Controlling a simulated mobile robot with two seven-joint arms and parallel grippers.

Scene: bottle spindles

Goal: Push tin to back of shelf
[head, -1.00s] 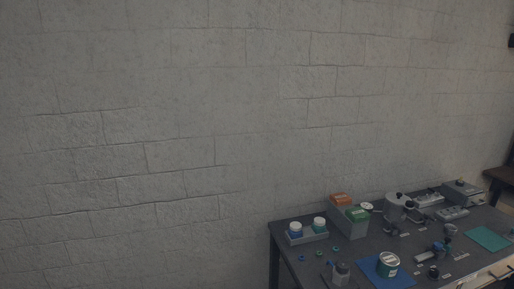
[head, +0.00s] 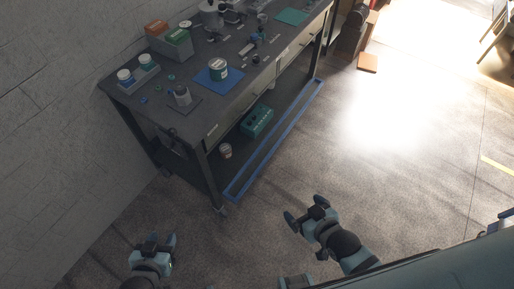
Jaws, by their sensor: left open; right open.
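A small pale tin (head: 225,151) with a dark reddish band stands on the lower shelf (head: 240,177) of the workbench, near its left end. A blue strip runs along the shelf's front edge. Another tin, green and white (head: 218,70), stands on a blue mat on the benchtop. My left gripper (head: 156,243) is open and empty, low at the bottom left, apart from the bench. My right gripper (head: 305,212) is open and empty over the floor, in front of the shelf and to the right of the small tin. Neither gripper touches a tin.
A green box (head: 257,121) sits on the shelf, right of the small tin. The bench leg (head: 208,175) stands just left of that tin. The benchtop (head: 185,118) above holds jars, boxes and tools. The floor (head: 400,180) in front is clear.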

